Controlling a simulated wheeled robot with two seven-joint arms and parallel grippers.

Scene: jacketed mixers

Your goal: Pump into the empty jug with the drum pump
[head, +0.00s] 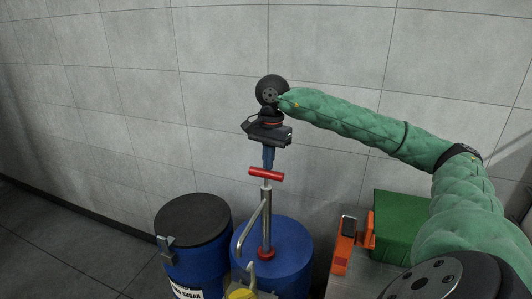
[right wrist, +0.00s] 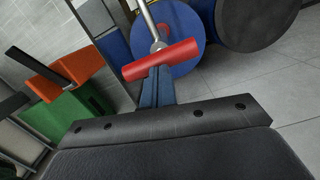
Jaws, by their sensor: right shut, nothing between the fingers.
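The drum pump's red T-handle (head: 266,174) sits on a steel rod above the blue drum (head: 290,245). A bent grey pipe (head: 250,232) comes off the pump tube to the left. My right gripper (head: 267,164) points down just above the handle, shut and empty. In the right wrist view its fingertips (right wrist: 157,75) overlap the red handle (right wrist: 175,58); I cannot tell whether they touch it. A yellow object (head: 242,294) shows at the bottom edge below the pipe, mostly cut off; I cannot tell whether it is the jug. My left gripper is out of view.
A second blue drum with a dark lid (head: 193,215) and a label stands left of the pump drum. To the right, a grey surface holds an orange item (head: 341,257) and a green box (head: 397,222). A tiled wall (head: 120,100) stands behind.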

